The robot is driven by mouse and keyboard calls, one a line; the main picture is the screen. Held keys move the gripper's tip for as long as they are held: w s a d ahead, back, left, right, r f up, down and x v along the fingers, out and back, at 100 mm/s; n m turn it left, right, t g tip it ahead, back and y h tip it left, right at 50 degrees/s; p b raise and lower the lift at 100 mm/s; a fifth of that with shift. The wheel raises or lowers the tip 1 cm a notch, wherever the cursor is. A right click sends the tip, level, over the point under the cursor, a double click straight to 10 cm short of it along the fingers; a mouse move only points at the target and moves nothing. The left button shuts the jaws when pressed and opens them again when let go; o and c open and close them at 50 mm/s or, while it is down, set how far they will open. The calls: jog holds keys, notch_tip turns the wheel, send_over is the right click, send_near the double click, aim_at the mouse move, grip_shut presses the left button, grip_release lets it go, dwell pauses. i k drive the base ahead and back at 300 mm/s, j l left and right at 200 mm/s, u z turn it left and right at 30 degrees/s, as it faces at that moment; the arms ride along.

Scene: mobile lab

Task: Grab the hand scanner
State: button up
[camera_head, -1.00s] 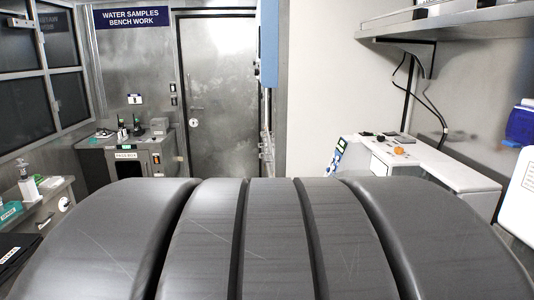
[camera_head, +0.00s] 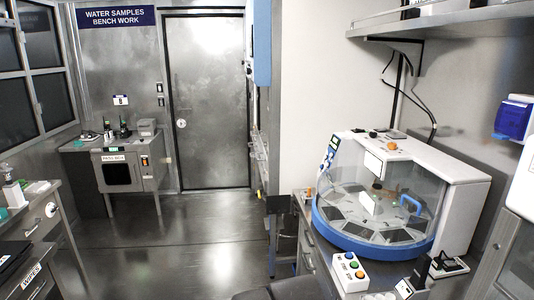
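I cannot pick out the hand scanner for certain. A small black upright device (camera_head: 421,271) stands on the right bench, at the front of the round blue-rimmed machine; it may be the scanner, but it is too small to tell. Another small black-and-white item (camera_head: 449,264) lies to its right. Small dark upright items (camera_head: 124,128) also stand on the pass box cabinet at the back left; their kind is unclear. My gripper is not in view.
The domed machine (camera_head: 340,238) fills much of the right bench, with a white button box (camera_head: 349,271) in front. The pass box cabinet (camera_head: 117,170) stands left of the closed metal door (camera_head: 207,100). A left bench (camera_head: 38,215) holds bottles. The middle floor (camera_head: 190,245) is clear.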

aim_at(418, 279)
jog(key=i, duration=0.15)
jog(key=i+z, duration=0.6)
jog(key=z, duration=0.15)
jog(key=i+j+z, duration=0.2)
jog(key=z, duration=0.2)
jog(key=i+j+z, duration=0.4)
jog(key=k+l, duration=0.1)
